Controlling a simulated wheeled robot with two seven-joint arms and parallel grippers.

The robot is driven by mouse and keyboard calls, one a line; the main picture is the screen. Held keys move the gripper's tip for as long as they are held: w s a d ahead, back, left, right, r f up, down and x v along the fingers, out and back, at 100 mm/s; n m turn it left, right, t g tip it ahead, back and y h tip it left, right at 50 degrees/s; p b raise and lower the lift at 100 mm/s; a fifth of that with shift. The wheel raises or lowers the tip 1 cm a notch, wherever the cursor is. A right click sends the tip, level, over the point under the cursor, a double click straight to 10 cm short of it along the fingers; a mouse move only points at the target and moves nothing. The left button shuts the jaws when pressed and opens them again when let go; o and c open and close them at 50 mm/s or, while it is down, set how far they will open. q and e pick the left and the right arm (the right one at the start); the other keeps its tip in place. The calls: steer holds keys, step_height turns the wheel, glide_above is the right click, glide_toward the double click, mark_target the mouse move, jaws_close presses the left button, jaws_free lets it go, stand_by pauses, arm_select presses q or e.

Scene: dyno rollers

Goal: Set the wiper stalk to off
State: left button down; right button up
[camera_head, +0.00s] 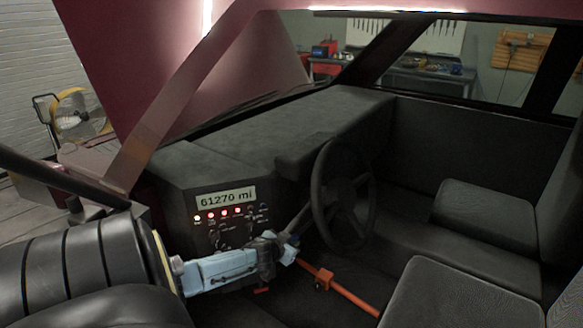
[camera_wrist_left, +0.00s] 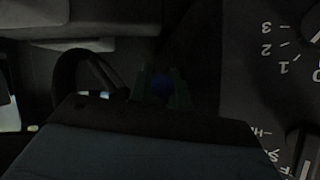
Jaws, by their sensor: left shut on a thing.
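My left gripper (camera_head: 283,243) reaches in from the left, just in front of the dashboard and left of the steering wheel (camera_head: 318,195). A grey stalk (camera_head: 300,219), which looks like the wiper stalk, slants from the wheel's column down to the gripper. That view is dark, so the exact contact and the stalk's setting cannot be read. The right gripper is not in view.
The dash panel (camera_head: 225,198) shows 61270 mi, lit red lamps and knobs. Dial marks (camera_wrist_left: 285,55) 0 to 3 show at the right of the wrist view. An orange bar (camera_head: 345,291) slants below the wheel. Seats (camera_head: 465,290) fill the right.

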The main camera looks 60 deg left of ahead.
arm_select(q)
steer(key=shift+r, duration=0.1)
steer(key=c, duration=1.3)
jaws_free()
steer(key=shift+s+d+r, duration=0.2)
steer(key=shift+s+d, duration=0.05)
steer(key=shift+s, duration=0.15)
steer(key=p+v, duration=0.4)
steer(key=v, duration=0.8)
steer(key=shift+s, duration=0.15)
